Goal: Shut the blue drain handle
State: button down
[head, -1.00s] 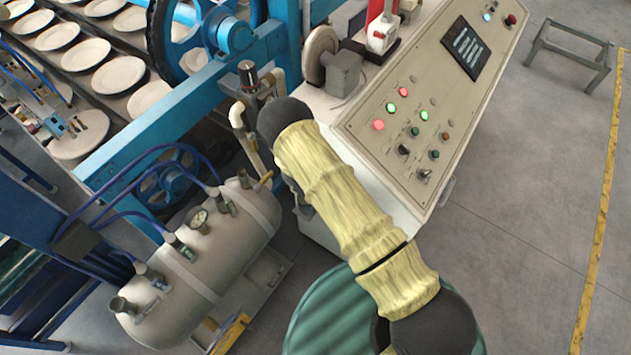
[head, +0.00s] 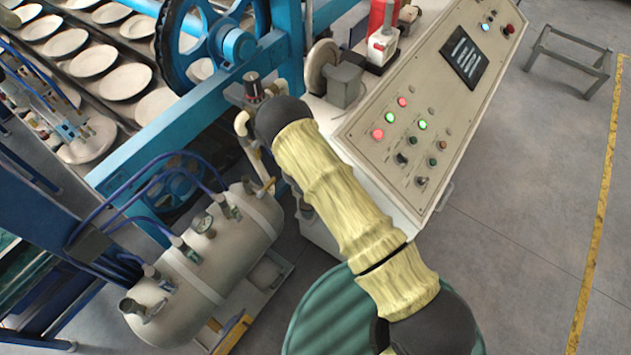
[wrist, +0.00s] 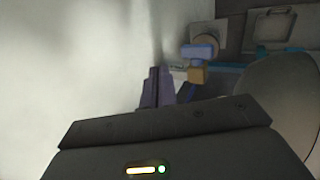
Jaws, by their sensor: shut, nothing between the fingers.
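The blue drain handle (wrist: 199,50) shows in the wrist view, right of and above my fingertips, on a small brass-coloured valve body (wrist: 198,74). My gripper (wrist: 156,72) is shut and empty, its dark purple fingers together. The fingertips look to the left of the handle, with a gap between them in the picture; how far apart they are in depth I cannot tell. In the head view my gripper is hidden behind my arm, and I cannot make out the blue handle there.
A large pale surface fills the left of the wrist view, close to my fingers. In the head view, a grey tank (head: 180,290) with a gauge and blue hoses stands left of my arm. A control cabinet (head: 450,95) stands right.

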notch_tip(320, 180, up, 9)
jog(key=shift+r+b, duration=0.2)
jog(key=shift+b, duration=0.15)
jog(key=shift+w+d, duration=0.1)
jog(key=shift+w, duration=0.05)
dwell(0.4)
jog(key=s+d+r+m+y+b, duration=0.4)
jog(key=d+r+m+b, duration=0.25)
jog(key=r, duration=0.55)
jog(key=s+d+r+m+g+b, duration=0.1)
jog(key=s+d+r+m+b, duration=0.1)
jog(key=s+d, duration=0.4)
jog(key=s+d+r+m+g+h+b, duration=0.1)
jog(key=s+d, duration=0.4)
jog(key=s, duration=0.5)
jog(key=shift+s+d+r+m+b, duration=0.2)
jog(key=shift+d+r+m+b, duration=0.2)
jog(key=shift+r+m, duration=0.5)
jog(key=shift+f, duration=0.15)
